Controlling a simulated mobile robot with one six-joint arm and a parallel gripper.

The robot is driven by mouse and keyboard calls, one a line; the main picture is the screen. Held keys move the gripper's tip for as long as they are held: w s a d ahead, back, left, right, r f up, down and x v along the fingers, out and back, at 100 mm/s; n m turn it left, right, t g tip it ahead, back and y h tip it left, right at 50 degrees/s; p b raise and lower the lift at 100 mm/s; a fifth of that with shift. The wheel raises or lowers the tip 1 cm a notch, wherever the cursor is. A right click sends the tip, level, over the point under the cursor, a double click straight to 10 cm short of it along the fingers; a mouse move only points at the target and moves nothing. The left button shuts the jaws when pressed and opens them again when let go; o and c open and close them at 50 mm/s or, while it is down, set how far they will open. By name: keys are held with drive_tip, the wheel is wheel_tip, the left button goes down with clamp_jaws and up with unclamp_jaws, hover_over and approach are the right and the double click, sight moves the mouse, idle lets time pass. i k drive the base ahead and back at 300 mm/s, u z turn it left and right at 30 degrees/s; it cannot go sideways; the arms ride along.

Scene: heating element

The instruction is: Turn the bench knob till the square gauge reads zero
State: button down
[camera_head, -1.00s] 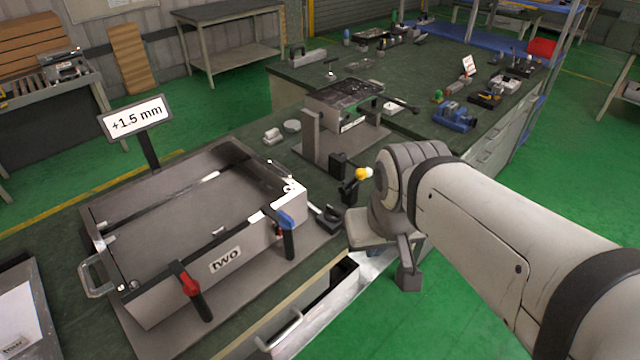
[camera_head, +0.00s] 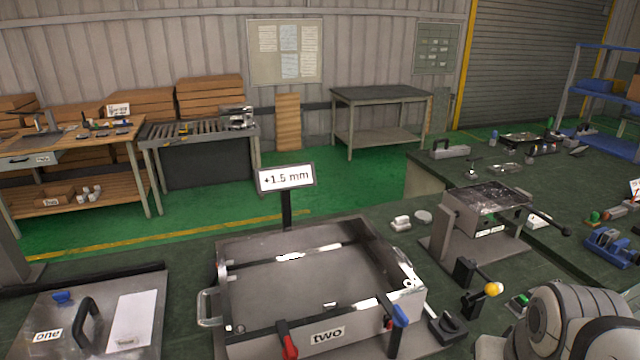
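A white display on a dark post, the gauge (camera_head: 286,178), stands behind the metal box frame marked "two" and reads "+1.5 mm". A dark knob (camera_head: 449,323) sits on the bench just right of that frame's front right corner; it looks like the bench knob. My arm shows at the lower right, to the right of the knob. My gripper is out of view, so I cannot see its fingers or whether it touches anything.
The box frame (camera_head: 225,285) has a red-handled clamp (camera_head: 288,342) and a blue-handled clamp (camera_head: 399,318) at its front. A yellow ball lever (camera_head: 493,289) stands between the knob and my arm. A plate marked "one" (camera_head: 62,320) lies at the left.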

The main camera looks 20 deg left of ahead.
sight(449, 324)
drive_tip(key=u, duration=2)
drive_tip(key=k, duration=1.35)
drive_tip(key=z, duration=0.8)
drive_tip(key=i, duration=1)
drive_tip(key=z, duration=0.1)
